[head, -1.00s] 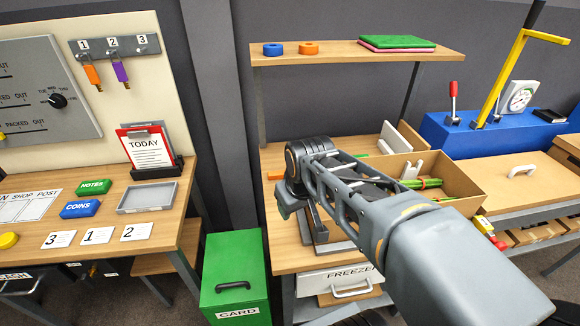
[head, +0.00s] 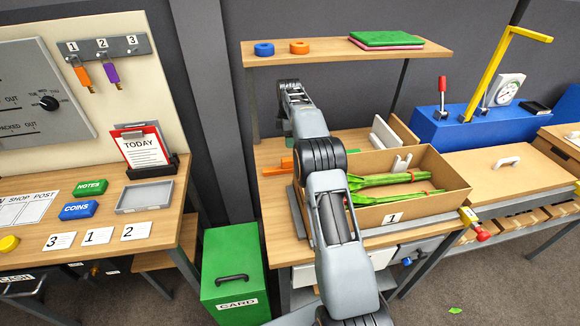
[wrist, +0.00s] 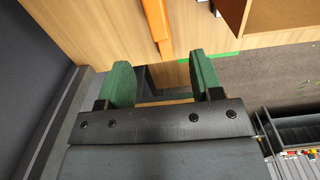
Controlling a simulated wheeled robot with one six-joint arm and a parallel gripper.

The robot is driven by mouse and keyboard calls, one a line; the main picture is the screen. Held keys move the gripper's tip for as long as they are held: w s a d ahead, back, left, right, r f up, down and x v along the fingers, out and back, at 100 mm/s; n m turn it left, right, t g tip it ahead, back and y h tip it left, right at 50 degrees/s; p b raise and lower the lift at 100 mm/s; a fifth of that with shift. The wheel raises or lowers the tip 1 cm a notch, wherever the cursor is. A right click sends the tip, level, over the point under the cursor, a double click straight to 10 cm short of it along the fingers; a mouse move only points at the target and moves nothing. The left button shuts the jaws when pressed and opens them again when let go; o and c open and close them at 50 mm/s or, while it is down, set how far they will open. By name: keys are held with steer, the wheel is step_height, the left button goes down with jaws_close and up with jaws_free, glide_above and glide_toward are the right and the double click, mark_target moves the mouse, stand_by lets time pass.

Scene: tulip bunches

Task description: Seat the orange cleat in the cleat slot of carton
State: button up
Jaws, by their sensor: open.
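The orange cleat (head: 275,171) looks like a slim orange bar lying on the left part of the wooden bench. It also shows in the wrist view (wrist: 155,18), beyond and roughly between my fingertips, not touching them. My gripper (wrist: 155,75) is open and empty, its two green finger pads apart. In the head view my gripper (head: 287,128) is behind my forearm, above the back left of the bench, mostly hidden. The carton (head: 425,205) is open, stands to the right, is labelled 1 and holds green tulip bunches. I cannot make out the cleat slot.
A shelf (head: 340,50) with blue and orange rings and folded sheets overhangs the bench's back. A white piece (head: 383,133) stands behind the carton. A blue unit (head: 485,125) with levers is right. A green card bin (head: 235,270) stands left below.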

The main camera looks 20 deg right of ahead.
mark_target(290, 165)
step_height(290, 165, down, 9)
steer(key=shift+w+d+r, duration=0.1)
steer(key=shift+d, duration=0.05)
steer(key=shift+w+f+p, duration=0.1)
steer(key=shift+f+p, duration=1.1)
steer(key=shift+f, duration=1.5)
steer(key=c, duration=1)
